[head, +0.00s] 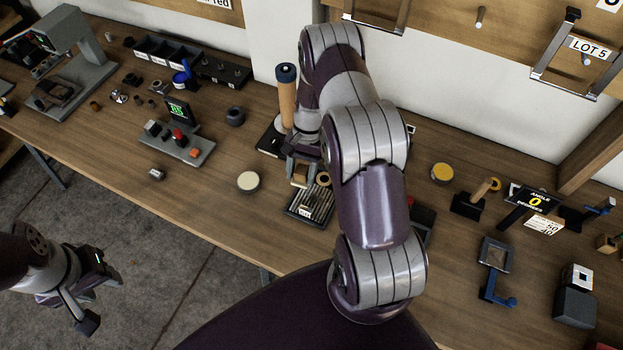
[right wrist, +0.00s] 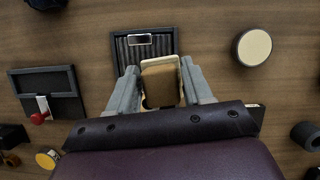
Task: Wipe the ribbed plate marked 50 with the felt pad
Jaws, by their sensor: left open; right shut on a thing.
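The ribbed plate (head: 318,202) lies on the bench, dark-framed with ribs and a small pale label whose marking I cannot read. It also shows in the right wrist view (right wrist: 123,52), partly hidden by the held block. My right gripper (head: 302,174) is shut on the felt pad, a tan-brown block with a pale edge, which also shows between the fingers in the right wrist view (right wrist: 161,82). The pad is over the plate's near part in that view; I cannot tell whether they touch. My left gripper (head: 103,301) is open and empty, off the bench's front edge.
A round cream-topped disc (head: 248,181) stands left of the plate. A cork-coloured cylinder with a dark cap (head: 287,95) stands behind my right gripper. A control box with buttons (head: 178,140) is further left.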

